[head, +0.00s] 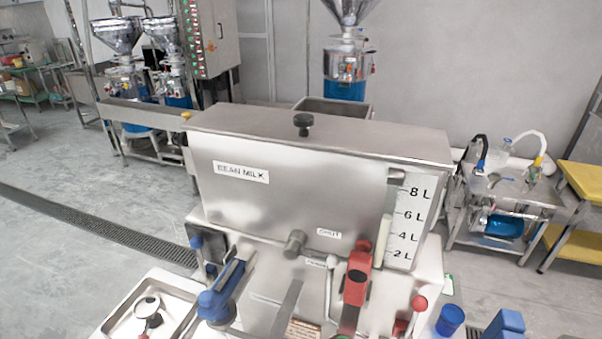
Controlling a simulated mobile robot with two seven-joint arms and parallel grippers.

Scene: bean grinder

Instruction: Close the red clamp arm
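A red clamp-like part (357,277) stands upright at the front of the steel bean milk machine (290,200), right of centre. A dark red strip runs down from it toward the bottom edge. To its right, a lever with a red ball knob (420,303) rises from a small red base (400,327). I cannot tell for sure which of these red parts is the clamp arm. A blue clamp-like part (219,297) with a grey bar sits on the left. Neither of my grippers shows in the head view. The lower front of the machine is cut off.
A steel tray (122,312) with a ladle-like tool is at lower left. A blue cup (450,320) and a blue block (506,322) are at lower right. A white-knobbed lever (331,262) stands close left of the red part. Other machines stand behind.

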